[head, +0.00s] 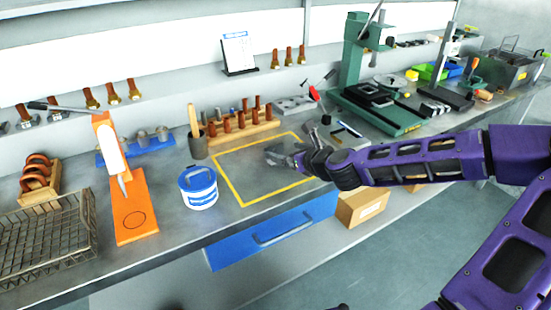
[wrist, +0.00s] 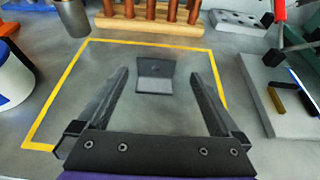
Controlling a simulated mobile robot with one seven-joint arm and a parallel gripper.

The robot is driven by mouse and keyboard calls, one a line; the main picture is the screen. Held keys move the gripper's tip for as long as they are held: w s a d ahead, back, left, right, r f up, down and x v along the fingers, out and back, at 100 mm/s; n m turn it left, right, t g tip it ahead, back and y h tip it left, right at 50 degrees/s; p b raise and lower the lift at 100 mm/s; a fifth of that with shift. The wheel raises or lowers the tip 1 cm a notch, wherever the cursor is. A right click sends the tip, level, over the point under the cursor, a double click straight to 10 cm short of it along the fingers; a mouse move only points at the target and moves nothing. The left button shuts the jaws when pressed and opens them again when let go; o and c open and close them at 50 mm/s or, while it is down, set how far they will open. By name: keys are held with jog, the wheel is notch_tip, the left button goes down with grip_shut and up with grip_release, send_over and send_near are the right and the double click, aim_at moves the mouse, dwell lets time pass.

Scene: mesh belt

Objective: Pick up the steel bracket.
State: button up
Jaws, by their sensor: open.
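The steel bracket (wrist: 154,84) is a small dark grey angled piece in the wrist view. It lies on the bench top inside a yellow-outlined square (wrist: 88,43). My gripper (wrist: 158,74) is open, and its two fingers point forward on either side of the bracket in the picture, with clear gaps to both. Nothing is held between the fingers. In the head view my gripper (head: 273,155) hangs over the yellow-outlined square (head: 240,203). There I cannot make out the bracket clearly, as the gripper covers that spot.
A blue and white tub (head: 199,188) stands left of the square. A wooden rack with brown handles (head: 240,129) stands behind it. A grey plate with small pieces (wrist: 290,102) lies to the right. The rest of the square is clear.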

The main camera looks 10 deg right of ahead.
aim_at(274, 150)
jog(key=shift+a+f+b+x, duration=0.15)
jog(key=shift+b+x, duration=0.15)
jog(key=shift+x, duration=1.35)
jog(key=shift+a+f+b+x, duration=0.1)
jog(key=shift+b+x, duration=0.2)
jog(key=shift+x, duration=1.3)
jog(key=shift+s, duration=0.15)
jog(key=c, duration=1.4)
